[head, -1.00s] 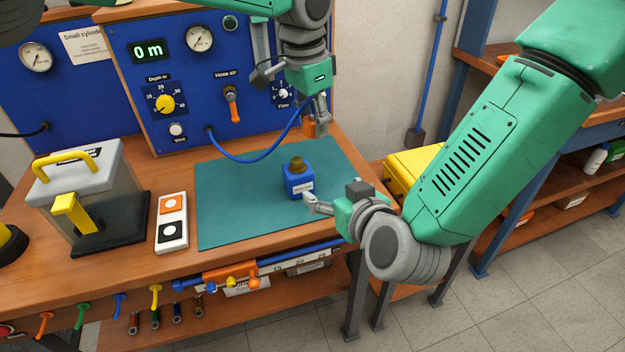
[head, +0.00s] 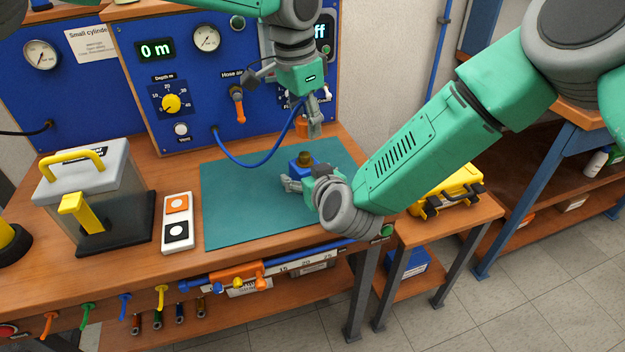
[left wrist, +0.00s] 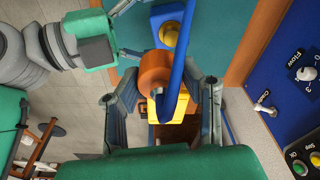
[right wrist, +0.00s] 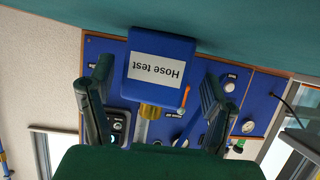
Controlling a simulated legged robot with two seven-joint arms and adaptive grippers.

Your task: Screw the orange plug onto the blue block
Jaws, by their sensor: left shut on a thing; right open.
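The blue block (head: 297,168) stands on the teal mat with its brass fitting (head: 305,158) facing up. In the right wrist view the block (right wrist: 165,68) shows a "Hose test" label, upside down. My right gripper (head: 291,184) is open; in its wrist view its fingers stand either side of the block, with gaps visible. My left gripper (head: 311,128) is shut on the orange plug (head: 301,127), above and behind the block, apart from the fitting. In the left wrist view the plug (left wrist: 155,68) sits between the fingers, with the blue hose (left wrist: 181,60) running across it.
The blue hose (head: 250,164) loops from the panel over the teal mat (head: 235,215). A card with orange and black squares (head: 177,223) and a clear box with yellow handles (head: 110,190) are at left. A yellow case (head: 452,188) sits on the lower right bench.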

